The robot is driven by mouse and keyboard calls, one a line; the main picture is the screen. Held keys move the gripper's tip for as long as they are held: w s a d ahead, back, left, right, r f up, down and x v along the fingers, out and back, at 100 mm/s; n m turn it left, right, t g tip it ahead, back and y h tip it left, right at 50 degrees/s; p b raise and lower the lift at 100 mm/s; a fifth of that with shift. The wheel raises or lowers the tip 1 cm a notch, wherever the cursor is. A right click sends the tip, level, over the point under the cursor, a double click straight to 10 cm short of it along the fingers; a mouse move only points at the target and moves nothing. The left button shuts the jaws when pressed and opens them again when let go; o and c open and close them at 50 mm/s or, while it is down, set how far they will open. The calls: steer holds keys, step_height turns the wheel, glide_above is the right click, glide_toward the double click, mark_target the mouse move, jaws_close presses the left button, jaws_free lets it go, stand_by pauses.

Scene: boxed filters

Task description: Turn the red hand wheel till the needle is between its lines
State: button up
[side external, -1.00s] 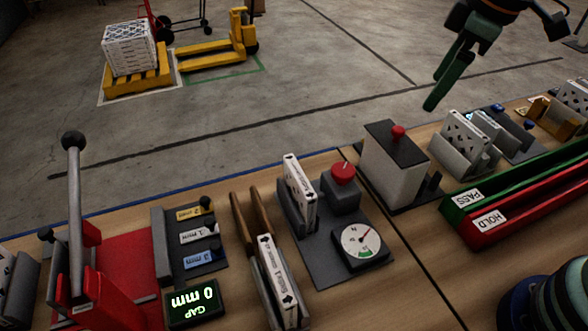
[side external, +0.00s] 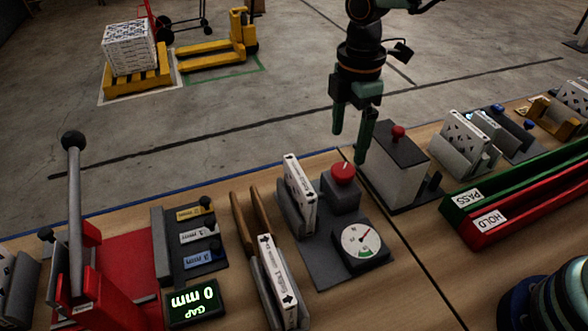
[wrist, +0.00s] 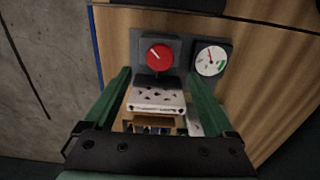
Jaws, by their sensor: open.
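The red hand wheel (side external: 343,172) sits on a dark grey block on the dark base plate. It also shows in the wrist view (wrist: 159,57), ahead of my fingertips, with a pale mark on its top. The round white dial (side external: 360,240) stands beside it in a dark housing. The dial also shows in the wrist view (wrist: 210,61); its needle is thin and red, and a green band lies at one side. The needle appears outside the green band. My gripper (side external: 351,148) points down, open and empty, above and behind the wheel, apart from it.
A white boxed filter (side external: 300,192) stands in a grey holder just left of the wheel. A grey box with a red button (side external: 398,132) stands close at the right. Green and red trays (side external: 520,190) lie further right.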

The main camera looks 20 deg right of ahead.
mark_target(344, 169)
step_height(344, 169, down, 7)
steer(key=shift+f, duration=0.1)
stand_by(0.3)
steer(key=c, duration=1.4)
steer(key=shift+m, duration=0.4)
